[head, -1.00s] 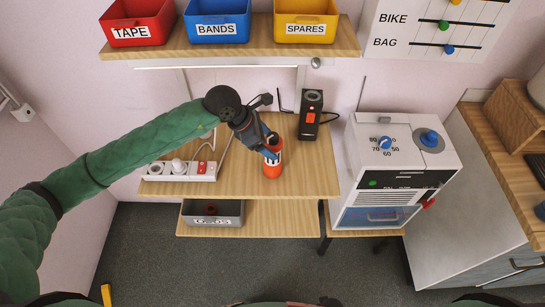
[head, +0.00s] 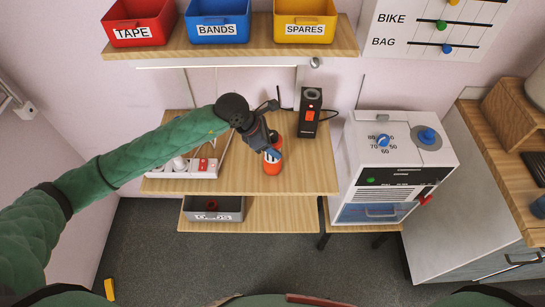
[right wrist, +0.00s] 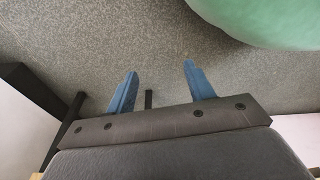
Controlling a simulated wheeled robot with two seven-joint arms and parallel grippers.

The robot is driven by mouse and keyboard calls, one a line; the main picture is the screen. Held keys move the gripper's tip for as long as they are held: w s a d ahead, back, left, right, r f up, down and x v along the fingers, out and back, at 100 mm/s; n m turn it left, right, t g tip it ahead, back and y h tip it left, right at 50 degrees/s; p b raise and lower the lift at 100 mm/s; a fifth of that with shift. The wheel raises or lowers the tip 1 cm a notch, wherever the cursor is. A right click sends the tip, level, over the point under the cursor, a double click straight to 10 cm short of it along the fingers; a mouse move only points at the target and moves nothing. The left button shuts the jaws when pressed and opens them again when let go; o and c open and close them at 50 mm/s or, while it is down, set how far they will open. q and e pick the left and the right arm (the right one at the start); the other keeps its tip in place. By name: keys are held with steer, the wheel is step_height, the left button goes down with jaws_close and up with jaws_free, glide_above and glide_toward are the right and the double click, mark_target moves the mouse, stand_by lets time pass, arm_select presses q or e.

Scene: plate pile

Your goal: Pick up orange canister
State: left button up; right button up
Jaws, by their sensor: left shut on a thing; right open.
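The orange canister (head: 273,167) stands upright on the wooden table, with a pale band around its upper part. My left gripper (head: 272,153) is at the canister's upper part, its blue fingers shut on it. The gripper and wrist hide part of the canister's top. In the head view I cannot tell whether its base touches the table. My right gripper (right wrist: 156,85) shows in the right wrist view, with its two blue fingers apart and nothing between them, over grey floor.
A black device (head: 309,112) with an orange patch stands behind and right of the canister. A white machine (head: 392,165) stands right. A shelf (head: 230,48) with bins hangs above. A grey bin (head: 213,208) sits below.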

arm_select(q)
jaws_close()
steer(key=shift+r, duration=0.1)
